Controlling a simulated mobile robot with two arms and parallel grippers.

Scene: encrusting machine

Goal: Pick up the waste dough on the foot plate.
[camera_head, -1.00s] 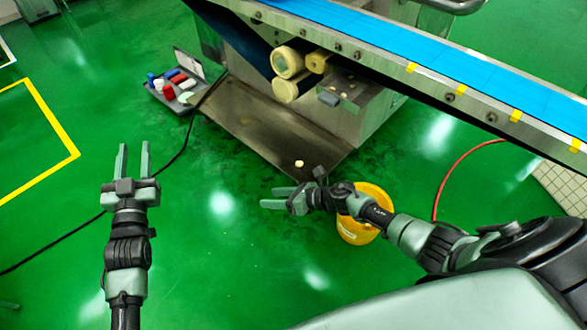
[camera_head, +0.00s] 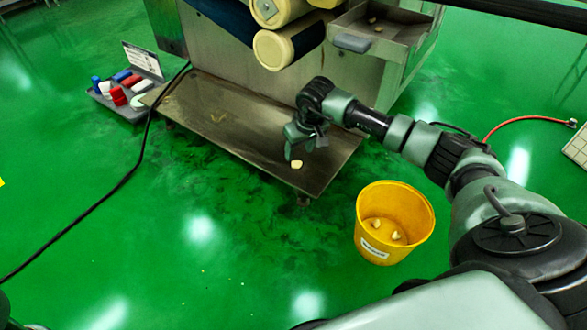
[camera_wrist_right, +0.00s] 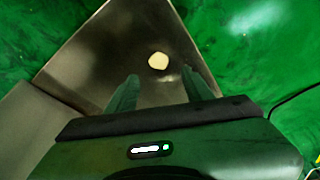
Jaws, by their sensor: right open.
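A small pale piece of waste dough (camera_head: 297,164) lies on the steel foot plate (camera_head: 240,137) near its front right corner. In the right wrist view the dough (camera_wrist_right: 158,61) sits on the plate (camera_wrist_right: 100,62), beyond and between my two fingertips. My right gripper (camera_head: 291,153) points down over the plate, just beside the dough. In the wrist view the right gripper (camera_wrist_right: 160,84) is open, with nothing between its fingers. My left gripper is out of the head view.
A yellow bucket (camera_head: 411,207) with a few dough pieces inside stands on the floor right of the plate. A grey case (camera_head: 125,110) with coloured items lies to the left. A black cable (camera_head: 144,145) runs past the plate. Rollers (camera_head: 270,48) and a small tray (camera_head: 392,33) hang above.

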